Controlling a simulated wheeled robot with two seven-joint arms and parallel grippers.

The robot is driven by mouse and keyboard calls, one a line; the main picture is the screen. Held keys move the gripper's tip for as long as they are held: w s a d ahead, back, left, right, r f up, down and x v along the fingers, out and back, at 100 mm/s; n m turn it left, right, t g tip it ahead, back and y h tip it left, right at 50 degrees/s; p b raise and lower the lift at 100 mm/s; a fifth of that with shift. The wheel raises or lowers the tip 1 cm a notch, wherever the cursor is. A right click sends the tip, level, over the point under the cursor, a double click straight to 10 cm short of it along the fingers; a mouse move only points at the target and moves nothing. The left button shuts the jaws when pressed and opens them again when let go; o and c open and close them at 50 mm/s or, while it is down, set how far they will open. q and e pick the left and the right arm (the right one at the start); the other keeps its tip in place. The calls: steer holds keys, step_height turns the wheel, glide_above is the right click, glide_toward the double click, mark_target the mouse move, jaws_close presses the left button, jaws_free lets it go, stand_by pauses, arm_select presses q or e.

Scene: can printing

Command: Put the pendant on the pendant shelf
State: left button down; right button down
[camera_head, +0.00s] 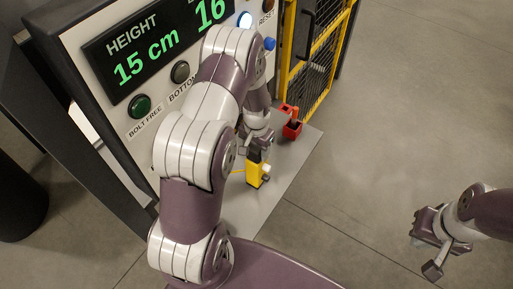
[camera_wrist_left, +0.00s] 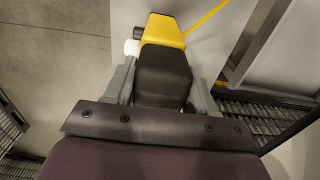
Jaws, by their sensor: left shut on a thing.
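The pendant (camera_head: 255,173) is a yellow and black box with a pale knob on its side. My left gripper (camera_head: 258,150) is shut on it and holds it over the grey plate in the head view. In the left wrist view the pendant's black part (camera_wrist_left: 163,75) sits between the two grey fingers, with its yellow end (camera_wrist_left: 164,30) pointing away. A red holder (camera_head: 292,128), which looks like the pendant shelf, is beyond the gripper, to the right, apart from the pendant. My right gripper (camera_head: 428,248) is at the lower right, empty, with its fingers apart.
A control panel (camera_head: 145,60) with a green display and buttons stands at the left. A yellow-framed mesh gate (camera_head: 312,65) is behind the red holder. A yellow cable (camera_wrist_left: 207,15) runs from the pendant. The floor at the right is clear.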

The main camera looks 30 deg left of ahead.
arm_select(q)
steer(key=shift+c, duration=1.8)
jaws_free()
